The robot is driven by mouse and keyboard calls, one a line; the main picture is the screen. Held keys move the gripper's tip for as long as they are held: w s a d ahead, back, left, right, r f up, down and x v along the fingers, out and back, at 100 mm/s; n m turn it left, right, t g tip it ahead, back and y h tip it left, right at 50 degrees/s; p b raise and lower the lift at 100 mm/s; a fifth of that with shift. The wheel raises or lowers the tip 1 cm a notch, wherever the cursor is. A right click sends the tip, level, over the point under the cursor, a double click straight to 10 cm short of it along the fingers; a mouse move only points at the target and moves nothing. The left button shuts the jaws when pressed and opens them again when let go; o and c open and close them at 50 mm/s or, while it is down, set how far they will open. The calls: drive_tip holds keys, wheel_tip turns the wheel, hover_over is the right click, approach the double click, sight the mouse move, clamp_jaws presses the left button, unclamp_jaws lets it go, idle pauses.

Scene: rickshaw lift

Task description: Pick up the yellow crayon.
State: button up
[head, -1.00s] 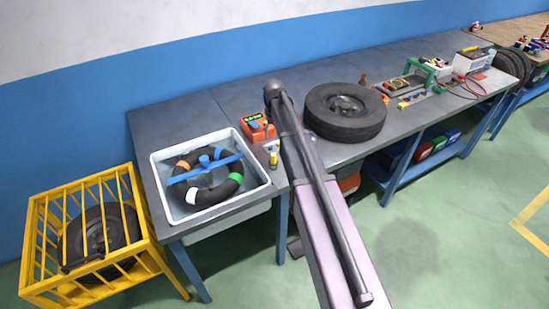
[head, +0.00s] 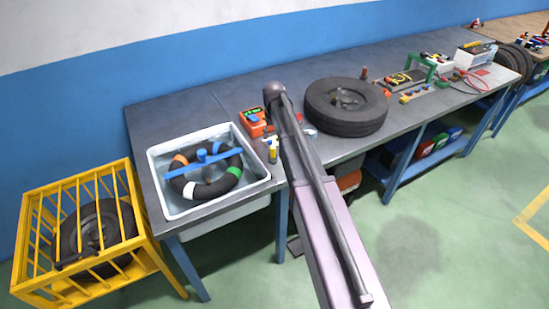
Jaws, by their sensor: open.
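A small yellow stick-like thing (head: 273,154) stands near the front edge of the grey workbench (head: 185,103), just right of the water basin; it may be the yellow crayon, but it is too small to be sure. My arm rises from the bottom of the head view and passes close to the right of this yellow thing in the picture. My gripper is not visible; the arm hides part of the bench behind it.
A white basin (head: 157,177) holding a dark ring-shaped tube is left of the yellow thing. An orange box (head: 253,128) sits behind it. A large black tyre (head: 345,122) lies to the right. A yellow cage (head: 147,236) stands at the far left.

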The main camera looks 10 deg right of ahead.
sight(273, 147)
drive_tip(key=shift+f+b, duration=1.95)
drive_tip(key=shift+f, duration=0.3)
drive_tip(key=shift+f, duration=0.1)
drive_tip(key=shift+w+a+f+b, duration=0.15)
drive_tip(key=shift+f+b, duration=2.35)
drive_tip(key=shift+b, duration=0.1)
clamp_jaws()
